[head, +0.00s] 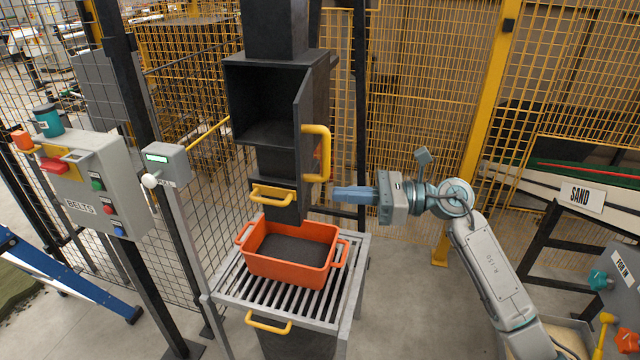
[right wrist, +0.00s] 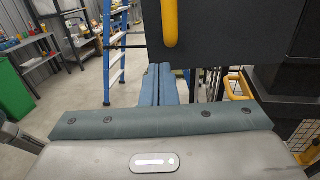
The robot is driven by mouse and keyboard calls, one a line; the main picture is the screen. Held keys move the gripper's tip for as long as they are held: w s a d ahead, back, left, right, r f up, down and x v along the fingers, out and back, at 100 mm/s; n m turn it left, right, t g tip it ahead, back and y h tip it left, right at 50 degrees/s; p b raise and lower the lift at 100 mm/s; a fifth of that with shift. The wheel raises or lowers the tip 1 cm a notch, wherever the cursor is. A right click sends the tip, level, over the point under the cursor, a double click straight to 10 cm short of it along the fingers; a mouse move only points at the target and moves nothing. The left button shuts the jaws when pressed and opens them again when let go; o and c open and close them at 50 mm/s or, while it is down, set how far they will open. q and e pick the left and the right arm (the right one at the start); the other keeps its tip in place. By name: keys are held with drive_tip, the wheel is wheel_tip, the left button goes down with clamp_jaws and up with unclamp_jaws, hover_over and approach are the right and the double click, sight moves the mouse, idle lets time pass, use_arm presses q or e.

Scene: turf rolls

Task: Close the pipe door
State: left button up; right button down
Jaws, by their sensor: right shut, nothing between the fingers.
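The black pipe (head: 277,160) stands upright in the middle of the head view, with a dark square opening in its upper box. The pipe door (head: 304,112) hangs open at the right side of that opening and stands outward. Its yellow handle (head: 327,155) faces right. My right gripper (head: 338,194) is shut and empty, pointing left just below and right of the handle, apparently not touching it. In the right wrist view the shut blue fingers (right wrist: 158,84) lie below the dark door panel (right wrist: 220,35) and its yellow handle (right wrist: 170,22). My left gripper is not in view.
An orange crate (head: 334,232) with dark material stands on a slatted stand (head: 220,290) under the pipe. A smaller yellow handle (head: 271,194) sits low on the pipe. A belts control box (head: 85,180) is at the left; a sand sign (head: 581,196) is at the right. Yellow mesh fencing stands behind.

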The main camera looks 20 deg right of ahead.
sight(303, 193)
drive_tip(key=p+x, duration=0.2)
drive_tip(key=x, duration=0.1)
drive_tip(key=shift+a+r, duration=0.25)
drive_tip(key=shift+p+x, duration=0.5)
drive_tip(key=shift+x, duration=0.4)
drive_tip(key=shift+f, duration=0.2)
drive_tip(key=shift+w+a, duration=0.1)
